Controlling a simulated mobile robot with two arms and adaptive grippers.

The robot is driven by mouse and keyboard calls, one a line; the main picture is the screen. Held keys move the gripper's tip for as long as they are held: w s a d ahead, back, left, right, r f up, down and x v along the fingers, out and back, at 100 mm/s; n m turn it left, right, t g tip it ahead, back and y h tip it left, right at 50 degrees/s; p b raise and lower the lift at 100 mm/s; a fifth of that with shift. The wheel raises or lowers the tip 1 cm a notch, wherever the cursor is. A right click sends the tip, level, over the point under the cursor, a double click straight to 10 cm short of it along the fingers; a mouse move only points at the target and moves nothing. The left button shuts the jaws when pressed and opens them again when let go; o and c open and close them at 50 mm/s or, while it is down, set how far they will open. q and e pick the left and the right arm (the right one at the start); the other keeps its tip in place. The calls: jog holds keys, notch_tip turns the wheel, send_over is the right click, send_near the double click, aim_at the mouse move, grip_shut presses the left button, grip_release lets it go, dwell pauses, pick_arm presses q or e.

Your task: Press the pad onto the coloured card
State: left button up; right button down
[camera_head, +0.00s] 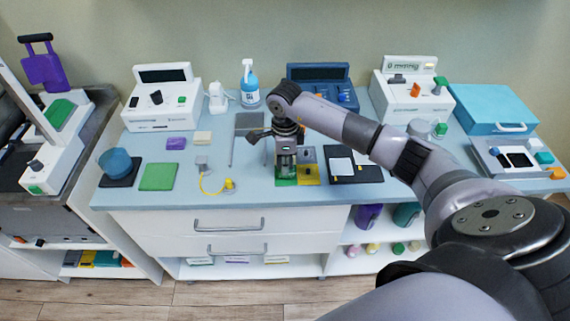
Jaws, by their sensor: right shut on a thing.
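My right gripper (286,168) points straight down near the front edge of the counter. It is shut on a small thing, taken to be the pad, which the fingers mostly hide. Right under the fingers lies a green card (286,183). A yellow card (309,177) lies just right of it, with a grey piece at its back. I cannot tell whether the held thing touches the green card. My left gripper is not in view.
A green mat (159,177) and a blue bowl (116,162) are at the left. A yellow-cabled device (214,182) lies left of the gripper, a black folder (352,166) right of it. Consoles, a spray bottle (249,84) and a teal case (487,107) line the back.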

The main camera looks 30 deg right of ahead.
jog(key=shift+f+b, duration=0.5)
jog(key=shift+f, duration=0.05)
dwell(0.4)
jog(key=shift+f+b, duration=0.1)
jog(key=shift+b, duration=0.3)
dwell(1.5)
jog(key=shift+s+f, duration=0.2)
dwell(1.6)
jog(key=shift+r+b, duration=0.1)
jog(key=shift+b, duration=0.5)
dwell(2.8)
